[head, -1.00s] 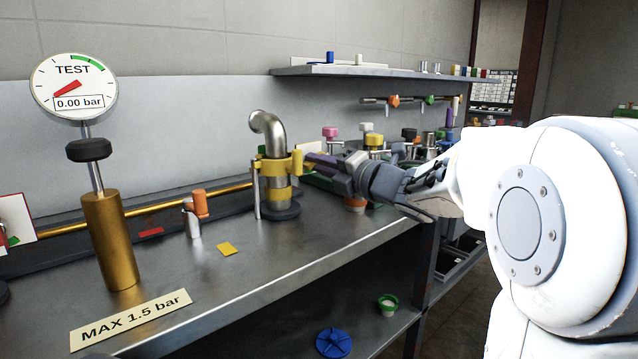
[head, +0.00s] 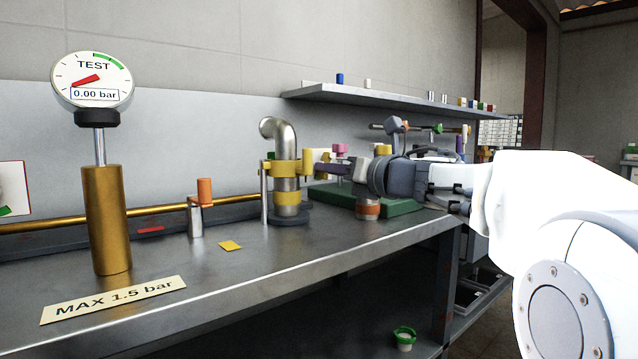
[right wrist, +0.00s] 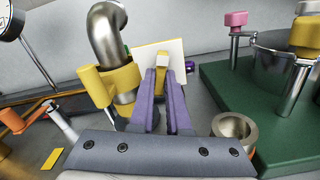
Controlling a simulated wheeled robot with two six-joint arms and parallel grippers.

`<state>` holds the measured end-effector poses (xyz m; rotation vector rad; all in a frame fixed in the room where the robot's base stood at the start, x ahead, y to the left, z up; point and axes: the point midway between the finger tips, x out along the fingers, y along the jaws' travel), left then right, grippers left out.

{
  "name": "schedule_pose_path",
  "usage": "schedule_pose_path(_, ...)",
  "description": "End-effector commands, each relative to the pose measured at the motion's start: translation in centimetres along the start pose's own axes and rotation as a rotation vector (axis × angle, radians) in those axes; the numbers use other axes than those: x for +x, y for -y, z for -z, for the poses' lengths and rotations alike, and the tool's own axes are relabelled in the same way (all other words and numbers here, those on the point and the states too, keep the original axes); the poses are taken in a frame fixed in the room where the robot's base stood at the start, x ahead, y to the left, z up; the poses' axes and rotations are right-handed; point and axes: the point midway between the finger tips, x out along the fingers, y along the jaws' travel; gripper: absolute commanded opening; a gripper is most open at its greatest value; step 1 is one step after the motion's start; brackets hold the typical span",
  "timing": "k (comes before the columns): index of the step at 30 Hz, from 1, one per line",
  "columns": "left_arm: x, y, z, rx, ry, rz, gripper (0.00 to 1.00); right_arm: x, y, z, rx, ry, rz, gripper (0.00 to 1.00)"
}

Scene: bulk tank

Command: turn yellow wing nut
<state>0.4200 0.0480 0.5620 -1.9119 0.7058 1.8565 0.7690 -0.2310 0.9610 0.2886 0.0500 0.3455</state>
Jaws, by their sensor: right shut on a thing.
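The yellow wing nut (right wrist: 161,62) shows in the right wrist view between the tips of my purple fingers. A white plate (right wrist: 180,48) stands behind it. My right gripper (right wrist: 161,75) is shut on the wing nut. In the head view my right gripper (head: 317,168) reaches in from the right to the yellow clamp (head: 281,169) around the bent steel pipe (head: 285,142). There the wing nut is small and I cannot pick it out clearly. The clamp also shows left of my fingers in the right wrist view (right wrist: 95,85). My left gripper is not in view.
A test gauge (head: 92,80) reading 0.00 bar stands on a brass post (head: 106,220) at left. A steel post with an orange cap (head: 204,192) stands left of the pipe. A green base (right wrist: 290,115) with knobbed posts and a steel cup (right wrist: 234,130) are close right of my fingers.

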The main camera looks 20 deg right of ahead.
Motion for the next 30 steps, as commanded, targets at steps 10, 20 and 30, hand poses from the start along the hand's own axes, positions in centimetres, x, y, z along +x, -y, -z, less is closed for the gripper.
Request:
schedule_pose_path(10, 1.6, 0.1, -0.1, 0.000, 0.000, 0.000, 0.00, 0.0, 0.2, 0.2, -0.133, -0.003, 0.001, 0.00)
schedule_pose_path(20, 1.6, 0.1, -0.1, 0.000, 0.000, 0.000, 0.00, 0.0, 0.2, 0.1, -0.153, -0.003, 0.001, 0.00)
schedule_pose_path(30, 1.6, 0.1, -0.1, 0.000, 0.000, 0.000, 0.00, 0.0, 0.2, 0.1, -0.152, -0.003, 0.001, 0.28)
